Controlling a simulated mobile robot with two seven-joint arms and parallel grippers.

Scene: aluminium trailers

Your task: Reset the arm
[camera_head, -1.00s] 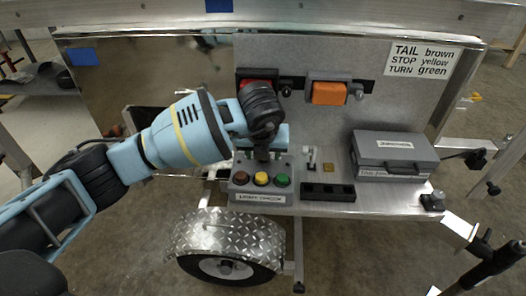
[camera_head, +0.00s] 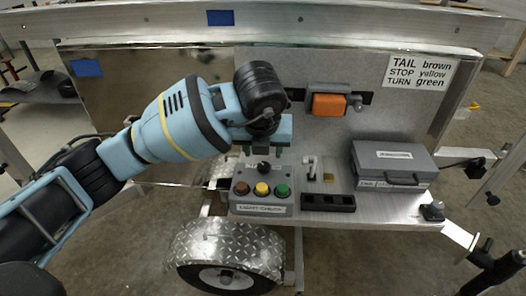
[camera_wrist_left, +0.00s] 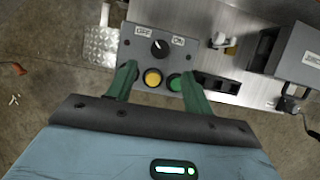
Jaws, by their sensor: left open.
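My left arm comes in from the left in the head view. The grey box carries a black knob (camera_head: 264,168) and brown (camera_head: 241,188), yellow (camera_head: 262,189) and green (camera_head: 282,190) buttons. In the left wrist view the green fingers of my left gripper (camera_wrist_left: 158,78) are apart and empty over the box. The knob (camera_wrist_left: 160,47) shows beyond the fingertips, and the yellow button (camera_wrist_left: 153,77) shows between the fingers. My right gripper is not in view.
An orange lamp (camera_head: 329,105) is on the upright panel. A grey case (camera_head: 394,160), a black tray (camera_head: 327,202) and a small white-levered switch (camera_head: 310,170) stand right of the box. A fender and wheel (camera_head: 228,245) are below. A label (camera_head: 420,72) is upper right.

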